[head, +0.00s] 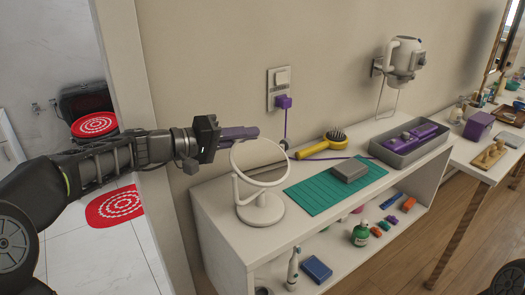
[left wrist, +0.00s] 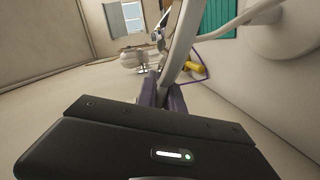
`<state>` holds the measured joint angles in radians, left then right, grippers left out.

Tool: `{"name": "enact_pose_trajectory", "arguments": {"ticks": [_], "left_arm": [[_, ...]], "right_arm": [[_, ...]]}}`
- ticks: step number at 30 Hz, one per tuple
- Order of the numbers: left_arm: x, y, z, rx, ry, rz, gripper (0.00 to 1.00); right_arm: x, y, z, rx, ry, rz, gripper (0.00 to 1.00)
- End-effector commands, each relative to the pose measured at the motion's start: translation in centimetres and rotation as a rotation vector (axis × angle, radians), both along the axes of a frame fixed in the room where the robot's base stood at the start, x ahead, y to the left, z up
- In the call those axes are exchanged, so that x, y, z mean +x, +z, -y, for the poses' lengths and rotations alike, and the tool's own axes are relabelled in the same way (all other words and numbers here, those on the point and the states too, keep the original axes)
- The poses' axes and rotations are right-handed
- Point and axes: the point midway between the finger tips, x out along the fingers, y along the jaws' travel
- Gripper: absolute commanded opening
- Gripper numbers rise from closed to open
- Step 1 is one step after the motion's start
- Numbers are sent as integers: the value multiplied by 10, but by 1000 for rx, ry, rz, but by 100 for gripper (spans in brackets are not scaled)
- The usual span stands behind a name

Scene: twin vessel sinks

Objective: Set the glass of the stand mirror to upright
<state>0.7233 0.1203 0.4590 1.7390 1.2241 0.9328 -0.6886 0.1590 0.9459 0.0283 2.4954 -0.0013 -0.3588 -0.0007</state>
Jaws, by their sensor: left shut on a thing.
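The stand mirror stands on the left end of the white counter, on a round white base (head: 262,209) with a curved arm. Its round glass (head: 259,163) has a white rim and looks tilted, though the exact angle is hard to tell. My left gripper (head: 249,137) has purple fingers and is shut on the top of the rim. In the left wrist view the fingers (left wrist: 163,94) close around the white rim (left wrist: 182,45), which runs up from between them. My right gripper is not in view.
A green mat (head: 330,186) with a grey block (head: 349,172), a yellow brush (head: 322,147) and a grey tray (head: 412,148) with purple things lie right of the mirror. A wall outlet (head: 280,82) with a purple plug and cord is behind. A lower shelf holds bottles and small items.

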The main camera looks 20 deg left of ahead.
Motion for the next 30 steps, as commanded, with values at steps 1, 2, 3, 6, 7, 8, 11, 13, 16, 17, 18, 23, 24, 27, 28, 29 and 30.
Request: {"name": "enact_pose_trajectory", "arguments": {"ticks": [1, 2, 3, 6, 7, 8, 11, 13, 16, 17, 18, 23, 24, 27, 28, 29, 30], "left_arm": [[-1, 0, 0, 42, -4, 27, 0], [-1, 2, 0, 67, -4, 39, 0], [-2, 4, 0, 102, -5, 55, 0], [-4, 10, 2, 187, -5, 97, 0], [-4, 11, 3, 214, -6, 108, 0], [-5, 13, 4, 238, -5, 120, 0], [-7, 19, 8, 326, -5, 161, 0], [-8, 22, 11, 385, -5, 189, 0], [-10, 28, 16, 470, -5, 230, 0], [-11, 29, 17, 496, -4, 242, 0], [-12, 30, 19, 530, -5, 258, 0], [-16, 36, 27, 668, -4, 322, 0], [-17, 38, 30, 701, -4, 339, 0], [-20, 40, 35, 785, -4, 377, 0], [-20, 41, 36, 808, -4, 388, 0], [-21, 41, 38, 832, -4, 399, 0], [-22, 42, 40, 861, -3, 413, 0]], "right_arm": [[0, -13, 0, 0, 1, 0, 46], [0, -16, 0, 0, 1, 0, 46], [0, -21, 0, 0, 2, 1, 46], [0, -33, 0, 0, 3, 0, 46], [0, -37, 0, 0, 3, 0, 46], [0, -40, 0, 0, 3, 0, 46], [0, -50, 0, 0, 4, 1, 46], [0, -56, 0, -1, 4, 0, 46], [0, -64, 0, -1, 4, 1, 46], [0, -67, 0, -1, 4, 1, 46], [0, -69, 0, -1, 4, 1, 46], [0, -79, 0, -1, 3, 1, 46], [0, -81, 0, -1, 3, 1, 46], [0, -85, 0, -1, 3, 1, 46], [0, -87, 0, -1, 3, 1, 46], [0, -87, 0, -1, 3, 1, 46], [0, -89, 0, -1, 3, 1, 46]]}}
